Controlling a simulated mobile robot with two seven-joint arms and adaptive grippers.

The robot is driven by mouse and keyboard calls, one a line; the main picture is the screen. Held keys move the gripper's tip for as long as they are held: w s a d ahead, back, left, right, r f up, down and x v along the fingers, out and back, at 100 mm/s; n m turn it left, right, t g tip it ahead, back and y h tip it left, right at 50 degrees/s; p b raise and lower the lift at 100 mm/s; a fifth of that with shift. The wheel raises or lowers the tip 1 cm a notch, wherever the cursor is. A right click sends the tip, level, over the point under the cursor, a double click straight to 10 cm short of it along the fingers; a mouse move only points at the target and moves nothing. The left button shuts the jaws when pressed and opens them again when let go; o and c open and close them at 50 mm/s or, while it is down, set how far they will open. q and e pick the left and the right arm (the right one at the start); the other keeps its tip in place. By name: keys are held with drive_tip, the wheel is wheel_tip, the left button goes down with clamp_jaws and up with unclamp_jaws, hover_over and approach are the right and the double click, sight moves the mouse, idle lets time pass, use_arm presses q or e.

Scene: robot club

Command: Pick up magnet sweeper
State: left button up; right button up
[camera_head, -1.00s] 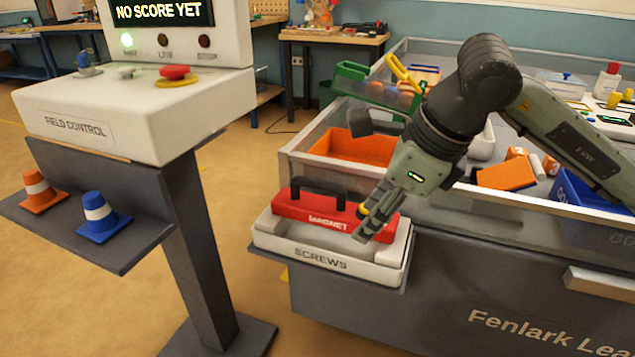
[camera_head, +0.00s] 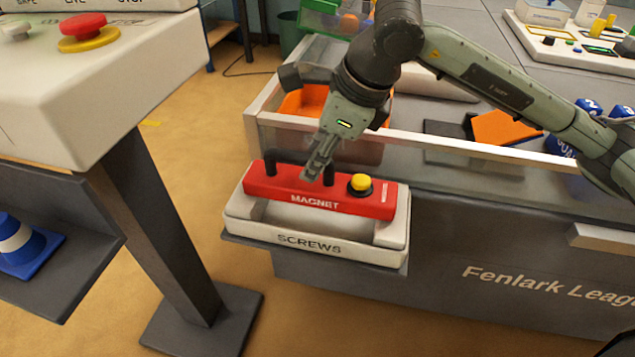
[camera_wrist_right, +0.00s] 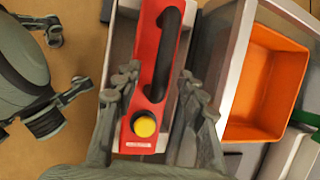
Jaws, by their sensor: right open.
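The magnet sweeper is a red block (camera_head: 343,203) with a black arched handle and a yellow button, labelled MAGNET. It lies in the white tray (camera_head: 240,215) marked SCREWS; the red body also shows in the wrist view (camera_wrist_right: 147,50). My right gripper (camera_head: 318,168) is above it, pointing down and hiding part of the handle. In the wrist view my right gripper (camera_wrist_right: 158,82) is open, its fingers apart on either side of the handle's button end. Contact cannot be told. My left gripper (camera_wrist_right: 62,68) shows at the wrist view's left edge, apparently open and empty.
The tray sits on a grey shelf (camera_head: 385,275) at the front of the Fenlark table. An orange bin (camera_head: 300,105) stands just behind, inside a clear wall. A field control stand (camera_head: 165,215) with a red button is at left. Floor between is free.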

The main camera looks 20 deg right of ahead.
drive_tip(key=shift+x, duration=1)
drive_tip(key=shift+c, duration=0.2)
clamp_jaws()
drive_tip(key=shift+r, duration=0.1)
